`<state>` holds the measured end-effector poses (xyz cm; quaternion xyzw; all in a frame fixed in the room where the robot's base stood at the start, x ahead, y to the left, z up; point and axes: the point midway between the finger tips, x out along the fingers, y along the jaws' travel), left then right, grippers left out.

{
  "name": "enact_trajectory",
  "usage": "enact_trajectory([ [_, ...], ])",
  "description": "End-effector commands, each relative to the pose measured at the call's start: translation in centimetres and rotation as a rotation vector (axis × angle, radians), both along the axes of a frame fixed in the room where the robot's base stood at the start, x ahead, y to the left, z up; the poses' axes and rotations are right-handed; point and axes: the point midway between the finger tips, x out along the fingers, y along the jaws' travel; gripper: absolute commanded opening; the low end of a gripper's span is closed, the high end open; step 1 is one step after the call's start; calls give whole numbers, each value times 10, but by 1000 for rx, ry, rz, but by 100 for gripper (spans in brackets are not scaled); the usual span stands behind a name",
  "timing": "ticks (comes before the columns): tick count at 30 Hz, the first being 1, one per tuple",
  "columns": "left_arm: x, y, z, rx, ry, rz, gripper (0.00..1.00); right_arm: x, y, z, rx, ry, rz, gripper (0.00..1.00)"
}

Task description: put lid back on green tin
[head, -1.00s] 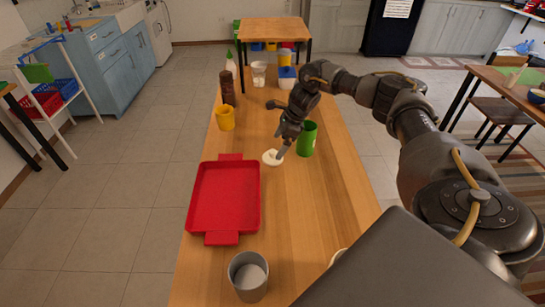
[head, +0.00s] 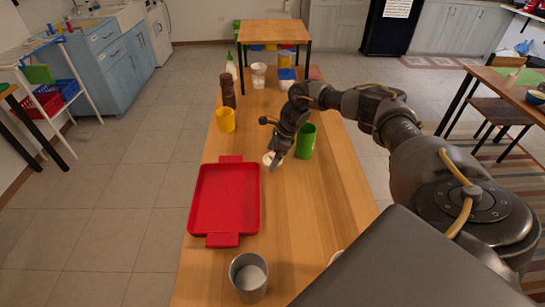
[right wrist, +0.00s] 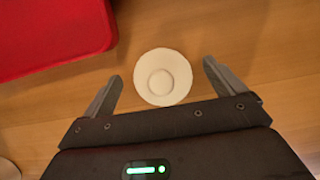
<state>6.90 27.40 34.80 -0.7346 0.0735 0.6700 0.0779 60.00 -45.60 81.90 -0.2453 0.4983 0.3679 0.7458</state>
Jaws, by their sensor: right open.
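The green tin (head: 306,141) stands upright on the wooden table, just right of my right gripper in the head view. A round cream lid (head: 267,158) lies on the table between the tin and the red tray, partly hidden by my gripper. In the right wrist view the lid (right wrist: 163,77) shows a raised round knob and lies between and slightly beyond the fingertips. My right gripper (right wrist: 160,80) is open and empty, its fingers on either side of the lid, with no contact visible. It also shows in the head view (head: 273,163). My left gripper is not in view.
A red tray (head: 225,198) lies left of the lid. A grey cup (head: 249,278) stands near the front. A yellow cup (head: 225,120), a brown grinder (head: 228,90) and several containers stand farther back. A pale round thing (head: 337,256) shows partly at the front right.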

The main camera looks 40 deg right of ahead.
Motion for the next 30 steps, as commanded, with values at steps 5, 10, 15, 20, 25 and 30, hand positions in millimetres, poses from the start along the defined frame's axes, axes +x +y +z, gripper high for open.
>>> enact_trajectory([
  [5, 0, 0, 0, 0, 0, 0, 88, 0, 0, 0, 0, 0, 0, 84],
  [10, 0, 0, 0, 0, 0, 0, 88, 0, 0, 0, 0, 0, 0, 62],
  [15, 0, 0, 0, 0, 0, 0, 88, 0, 0, 1, 0, 0, 0, 47],
  [20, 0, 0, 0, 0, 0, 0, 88, 0, 0, 1, 1, -1, 0, 47],
  [25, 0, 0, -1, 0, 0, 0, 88, 1, 0, 7, 1, -2, 1, 47],
  [30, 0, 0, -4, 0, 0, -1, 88, 1, 0, 27, 0, -5, 1, 47],
])
